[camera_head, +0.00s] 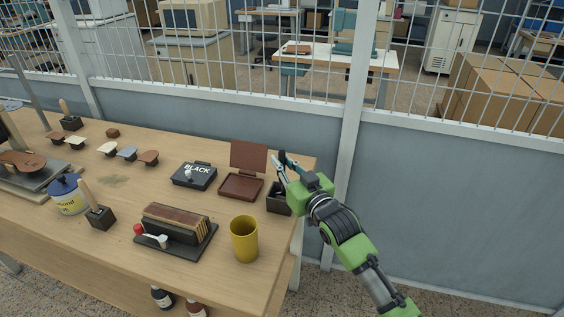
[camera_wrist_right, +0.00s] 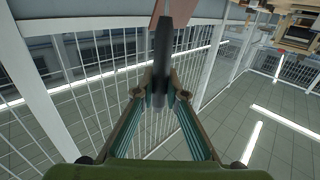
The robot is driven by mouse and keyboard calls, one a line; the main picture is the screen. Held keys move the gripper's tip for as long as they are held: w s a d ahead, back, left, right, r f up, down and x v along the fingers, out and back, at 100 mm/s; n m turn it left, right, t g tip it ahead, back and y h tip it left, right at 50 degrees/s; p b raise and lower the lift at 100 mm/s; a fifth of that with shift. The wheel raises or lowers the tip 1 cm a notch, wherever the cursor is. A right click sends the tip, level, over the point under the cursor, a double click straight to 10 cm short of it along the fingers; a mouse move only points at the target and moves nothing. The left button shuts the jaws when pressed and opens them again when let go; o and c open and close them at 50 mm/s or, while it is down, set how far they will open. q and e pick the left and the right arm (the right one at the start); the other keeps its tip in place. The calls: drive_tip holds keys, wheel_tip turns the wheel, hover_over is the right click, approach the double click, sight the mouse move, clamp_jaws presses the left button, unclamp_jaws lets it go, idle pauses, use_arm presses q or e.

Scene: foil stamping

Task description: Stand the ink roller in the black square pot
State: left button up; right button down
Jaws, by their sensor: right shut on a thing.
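My right gripper (camera_head: 283,170) is at the right end of the bench, just above the black square pot (camera_head: 278,205). It is shut on a dark, slender piece, which looks like the ink roller's handle (camera_wrist_right: 163,55) in the right wrist view. That piece stands lengthwise between the fingertips (camera_wrist_right: 160,92). The roller's head cannot be made out clearly. The pot stands upright on the bench, partly hidden by my gripper; I cannot tell whether any of the roller is inside it. My left gripper is not in view.
An open brown case (camera_head: 240,187) stands left of the pot, its lid raised. A black box (camera_head: 194,175) marked BLACK is farther left. A yellow cup (camera_head: 244,239) stands nearer the front edge. A black rack (camera_head: 178,238) holds brown strips. A wire fence rises behind the bench.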

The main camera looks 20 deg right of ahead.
drive_tip(key=shift+f, duration=0.2)
idle(0.3)
drive_tip(key=c, duration=2)
unclamp_jaws()
drive_tip(key=shift+o, duration=0.2)
drive_tip(key=s+d, duration=0.2)
drive_tip(key=s, duration=0.9)
drive_tip(key=shift+s+d, duration=0.15)
drive_tip(key=shift+s, duration=0.25)
